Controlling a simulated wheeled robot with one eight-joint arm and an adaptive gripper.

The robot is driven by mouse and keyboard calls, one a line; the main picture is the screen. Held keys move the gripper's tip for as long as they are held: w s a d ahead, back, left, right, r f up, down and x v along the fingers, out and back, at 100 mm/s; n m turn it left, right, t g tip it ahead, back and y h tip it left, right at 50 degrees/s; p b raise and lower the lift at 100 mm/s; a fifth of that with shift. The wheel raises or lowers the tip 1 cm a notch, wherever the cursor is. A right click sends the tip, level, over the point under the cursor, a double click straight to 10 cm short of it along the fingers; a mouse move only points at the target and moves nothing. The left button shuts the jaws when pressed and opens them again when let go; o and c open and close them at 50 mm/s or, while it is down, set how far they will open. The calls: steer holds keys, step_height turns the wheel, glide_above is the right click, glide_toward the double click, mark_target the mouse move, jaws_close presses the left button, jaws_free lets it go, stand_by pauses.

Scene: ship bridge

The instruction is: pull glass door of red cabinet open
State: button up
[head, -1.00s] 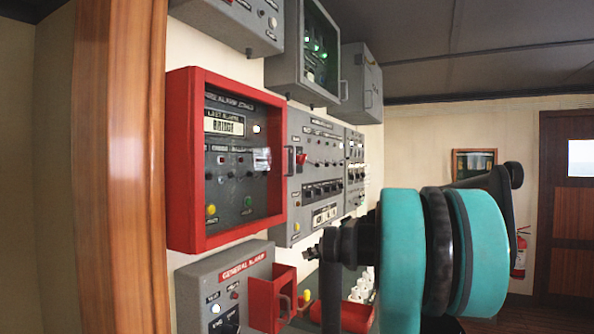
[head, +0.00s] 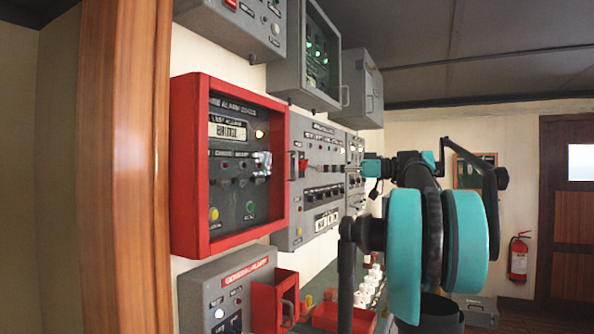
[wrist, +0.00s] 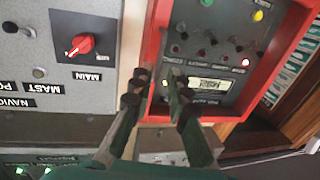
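The red cabinet (head: 185,165) hangs on the wall left of centre in the head view, its glass door (head: 238,165) appearing shut. A dark handle (head: 293,165) stands at the door's right edge. In the wrist view the red cabinet (wrist: 156,55) appears upside down. My gripper (wrist: 157,76) is open there, its two fingers appearing on either side of the red edge. Contact cannot be told, and the handle is not clear there.
A grey panel (head: 320,205) with switches adjoins the cabinet on the right. A grey general alarm box (head: 215,290) and a red holder (head: 272,300) are below. Grey boxes (head: 322,60) hang above. A wooden post (head: 125,170) stands close on the left. A fire extinguisher (head: 519,258) hangs far right.

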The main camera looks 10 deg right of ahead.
mark_target(297, 176)
steer(key=x, duration=0.9)
steer(key=shift+w+a, duration=0.15)
steer(key=shift+a, duration=0.15)
jaws_close()
